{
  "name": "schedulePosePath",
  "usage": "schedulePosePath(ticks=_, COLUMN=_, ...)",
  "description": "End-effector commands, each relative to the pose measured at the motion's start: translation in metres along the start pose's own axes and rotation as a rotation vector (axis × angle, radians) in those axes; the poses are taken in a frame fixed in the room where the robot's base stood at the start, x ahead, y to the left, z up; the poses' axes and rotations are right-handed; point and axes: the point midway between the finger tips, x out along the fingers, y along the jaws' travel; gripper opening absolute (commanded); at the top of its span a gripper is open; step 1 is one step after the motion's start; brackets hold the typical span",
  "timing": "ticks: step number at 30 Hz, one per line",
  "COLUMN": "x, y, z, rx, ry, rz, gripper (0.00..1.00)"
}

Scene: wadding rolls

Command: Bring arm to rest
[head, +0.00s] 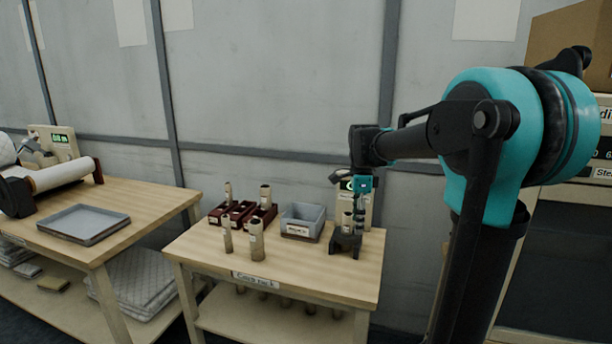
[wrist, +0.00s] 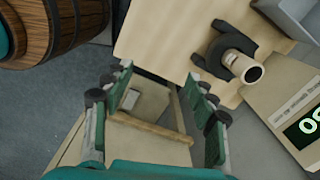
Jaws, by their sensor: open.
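My arm reaches left from its teal joint on the right of the head view and ends over the core rack table (head: 290,282). My gripper (head: 361,212) points down there, close by a black cradle (head: 345,243) that holds an upright cardboard core (head: 347,222). In the wrist view my gripper (wrist: 157,80) has its two green-padded fingers spread, with nothing between them. There the core (wrist: 236,65) and its cradle (wrist: 211,60) lie to the right of the fingers, apart from them.
Dark red holders (head: 231,212), more upright cores (head: 256,240) and a grey bin (head: 303,220) stand on the table. A display unit (wrist: 292,118) is beside the cradle. A barrel (wrist: 55,30) shows in the wrist view. Another table (head: 130,197) with a grey tray (head: 82,224) stands left.

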Motion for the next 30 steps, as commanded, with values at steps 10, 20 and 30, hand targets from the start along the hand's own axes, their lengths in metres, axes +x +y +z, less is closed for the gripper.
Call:
schedulePosePath(ticks=10, x=0.03, y=0.03, z=-0.01, rx=-0.255, ry=0.0, rz=-0.057, gripper=0.57)
schedulePosePath(ticks=20, x=0.094, y=0.098, z=-0.028, rx=-0.781, ry=0.051, rz=-0.168, gripper=0.57)
schedulePosePath(ticks=30, x=0.17, y=0.191, z=-0.046, rx=-1.442, ry=0.212, rz=-0.273, gripper=0.57)
